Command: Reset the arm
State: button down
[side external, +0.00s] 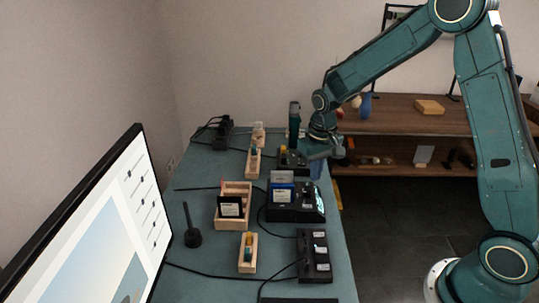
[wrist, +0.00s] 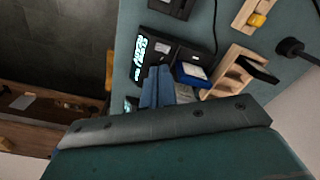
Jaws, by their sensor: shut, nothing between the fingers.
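My gripper (side external: 316,170) is at the far right edge of the teal table (side external: 205,258) in the side view, pointing down behind a black device. Its blue fingers (wrist: 157,86) show in the wrist view, closed together with nothing between them. They appear over the black device (wrist: 165,52), but I cannot tell the exact height. My arm comes in from the right and bends down to the table edge.
A black device with a screen (side external: 296,214) holds blue and grey cards. Wooden boxes (side external: 232,222) stand left of it, with a dark stand (side external: 192,238) and a monitor (side external: 95,230). A wooden shelf (side external: 410,120) is behind; dark floor lies right.

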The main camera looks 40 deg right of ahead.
jog(key=s+a+r+n+t, duration=0.1)
jog(key=s+r, duration=0.4)
jog(key=r, duration=0.2)
jog(key=s+a+r+t, duration=0.2)
jog(key=s+r, duration=0.3)
jog(key=r, duration=0.2)
jog(key=s+a+r+n+t, duration=0.1)
jog(key=s+r, duration=0.1)
jog(key=s, duration=0.5)
jog(key=s+a+r+t, duration=0.1)
jog(key=s+r, duration=0.2)
jog(key=s, duration=0.4)
jog(key=shift+s+n, duration=0.35)
jog(key=shift+n, duration=0.05)
